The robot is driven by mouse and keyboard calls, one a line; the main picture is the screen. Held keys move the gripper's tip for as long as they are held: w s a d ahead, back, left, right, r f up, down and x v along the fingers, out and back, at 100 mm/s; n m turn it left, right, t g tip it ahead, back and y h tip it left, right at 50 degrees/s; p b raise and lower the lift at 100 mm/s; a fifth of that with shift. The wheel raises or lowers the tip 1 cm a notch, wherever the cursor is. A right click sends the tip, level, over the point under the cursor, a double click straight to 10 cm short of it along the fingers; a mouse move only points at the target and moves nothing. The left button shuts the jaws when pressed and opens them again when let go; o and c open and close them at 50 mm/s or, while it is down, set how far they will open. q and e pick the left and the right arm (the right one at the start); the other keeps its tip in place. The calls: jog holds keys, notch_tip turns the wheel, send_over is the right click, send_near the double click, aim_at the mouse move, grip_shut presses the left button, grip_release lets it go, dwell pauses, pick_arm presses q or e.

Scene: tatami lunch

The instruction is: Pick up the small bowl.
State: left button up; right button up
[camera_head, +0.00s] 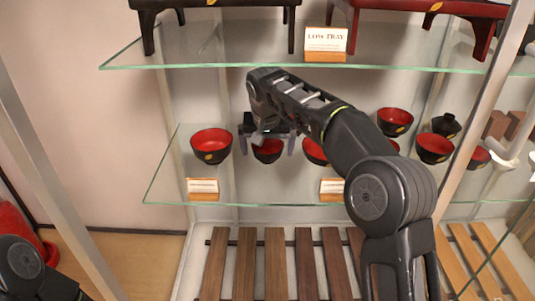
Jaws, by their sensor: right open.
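A small bowl (268,154), black outside and red inside, sits on the middle glass shelf. My right gripper (267,146) is open just at this bowl, with one finger showing on each side of it; I cannot tell whether they touch it. The gripper hides part of the bowl's rim. A larger black and red bowl (211,146) stands to the left of the gripper. Another red-lined bowl (313,151) to the right is partly hidden by my right arm. My left arm shows at the bottom left corner, but its gripper is out of view.
More bowls (434,148) and a dark lidded pot (446,125) stand right of my arm. Label cards (203,186) line the front of the glass shelf (164,184). An upper glass shelf (200,53) with low trays hangs above. A metal post (488,95) rises at right.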

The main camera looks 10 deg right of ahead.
jog(key=shift+c, duration=0.4)
jog(key=c, duration=1.5)
jog(key=shift+r, duration=0.1)
